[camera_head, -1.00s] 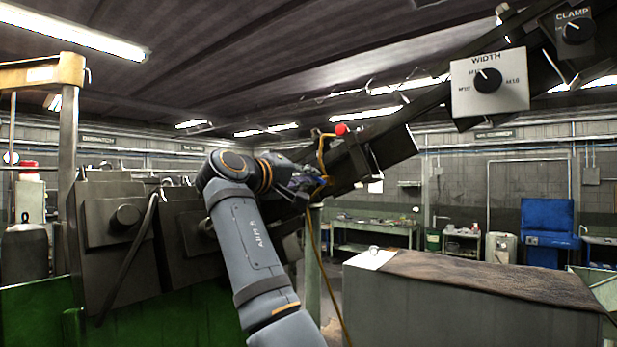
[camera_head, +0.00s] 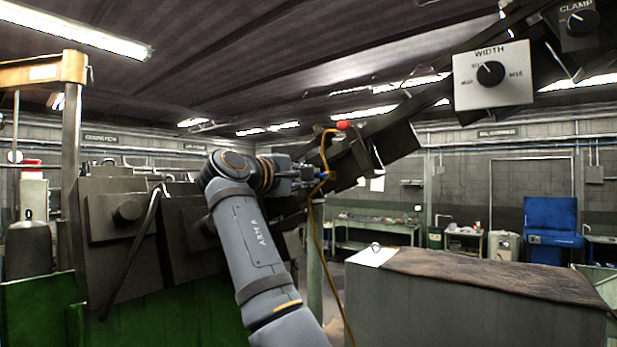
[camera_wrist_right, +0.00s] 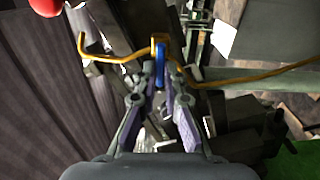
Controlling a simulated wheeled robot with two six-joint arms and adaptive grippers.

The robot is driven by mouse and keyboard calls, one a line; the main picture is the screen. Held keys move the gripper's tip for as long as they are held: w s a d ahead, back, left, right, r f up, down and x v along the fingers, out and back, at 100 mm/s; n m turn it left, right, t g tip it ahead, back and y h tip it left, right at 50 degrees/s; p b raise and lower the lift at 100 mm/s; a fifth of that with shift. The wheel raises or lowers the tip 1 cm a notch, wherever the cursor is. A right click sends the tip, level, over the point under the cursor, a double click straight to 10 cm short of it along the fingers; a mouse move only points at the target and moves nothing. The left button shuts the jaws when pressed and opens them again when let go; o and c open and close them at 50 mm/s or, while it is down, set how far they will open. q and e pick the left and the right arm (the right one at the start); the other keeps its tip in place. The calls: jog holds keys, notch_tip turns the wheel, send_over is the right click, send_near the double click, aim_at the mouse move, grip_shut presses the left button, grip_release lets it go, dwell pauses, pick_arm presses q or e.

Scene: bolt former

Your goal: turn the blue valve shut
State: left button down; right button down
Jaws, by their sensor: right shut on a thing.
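The blue valve (camera_wrist_right: 160,62) is a narrow blue handle on a yellow-orange pipe, seen edge-on in the right wrist view. In the head view only a small bit of blue shows by the yellow pipe, at my right gripper (camera_head: 318,176). In the right wrist view the fingertips of my right gripper (camera_wrist_right: 160,76) are closed together on the near end of the blue handle, one finger on each side. The handle's base lies against the pipe and is partly hidden by the fingertips. My left gripper is in neither view.
The yellow pipe (camera_wrist_right: 110,60) runs to both sides of the valve, with a red knob (camera_head: 344,125) above. A dark sloping beam (camera_head: 400,135) stands close behind. A WIDTH dial panel (camera_head: 492,76) hangs upper right. A grey bench (camera_head: 440,310) fills the lower right.

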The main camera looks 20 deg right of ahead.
dwell(0.3)
jog(key=c, duration=1.4)
grip_release()
jog(key=shift+w+d, duration=0.1)
jog(key=shift+c, duration=0.2)
